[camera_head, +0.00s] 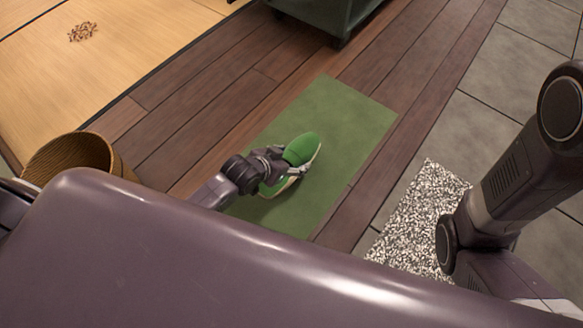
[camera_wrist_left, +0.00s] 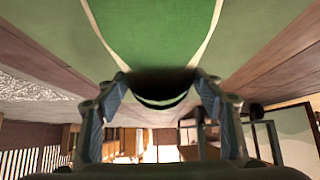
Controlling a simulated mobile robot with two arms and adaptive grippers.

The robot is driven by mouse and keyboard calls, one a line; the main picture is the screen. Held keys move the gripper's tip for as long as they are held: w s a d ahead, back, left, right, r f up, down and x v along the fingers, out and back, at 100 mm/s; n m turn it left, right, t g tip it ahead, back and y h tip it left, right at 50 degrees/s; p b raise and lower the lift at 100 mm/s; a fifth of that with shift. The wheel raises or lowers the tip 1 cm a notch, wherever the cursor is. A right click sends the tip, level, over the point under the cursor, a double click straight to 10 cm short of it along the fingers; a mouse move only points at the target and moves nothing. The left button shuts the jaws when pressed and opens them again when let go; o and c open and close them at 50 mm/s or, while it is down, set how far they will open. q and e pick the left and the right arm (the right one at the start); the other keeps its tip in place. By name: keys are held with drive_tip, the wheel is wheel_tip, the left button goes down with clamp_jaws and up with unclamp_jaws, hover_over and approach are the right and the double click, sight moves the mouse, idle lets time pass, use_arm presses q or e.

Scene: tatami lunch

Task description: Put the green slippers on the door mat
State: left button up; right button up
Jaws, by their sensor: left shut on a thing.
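A green slipper (camera_head: 303,148) with a pale sole edge shows in the head view, over the flat green mat (camera_head: 338,112), which looks like the door mat. My left gripper (camera_head: 283,166) is shut on the slipper and hides its middle. In the left wrist view the slipper (camera_wrist_left: 155,35) fills the top centre, and the fingers of my left gripper (camera_wrist_left: 165,88) close on its near end from both sides. I cannot tell whether the slipper touches the mat. A second slipper cannot be made out. My right gripper is not in view; only my right arm shows.
A woven basket (camera_head: 70,155) stands at the left near tatami (camera_head: 40,75). A dark green cabinet (camera_head: 335,18) stands at the top. A black-and-white speckled patch (camera_head: 420,205) lies right of the mat on grey tiles (camera_head: 480,125). The plank floor (camera_head: 215,75) between is clear.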

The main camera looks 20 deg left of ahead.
use_arm(q)
drive_tip(key=shift+f, duration=0.35)
wheel_tip(320, 180, down, 3)
drive_tip(key=b, duration=0.2)
drive_tip(key=shift+f+b, duration=0.1)
drive_tip(key=shift+b, duration=0.3)
drive_tip(key=o, duration=1.2)
drive_tip(key=shift+o, duration=0.2)
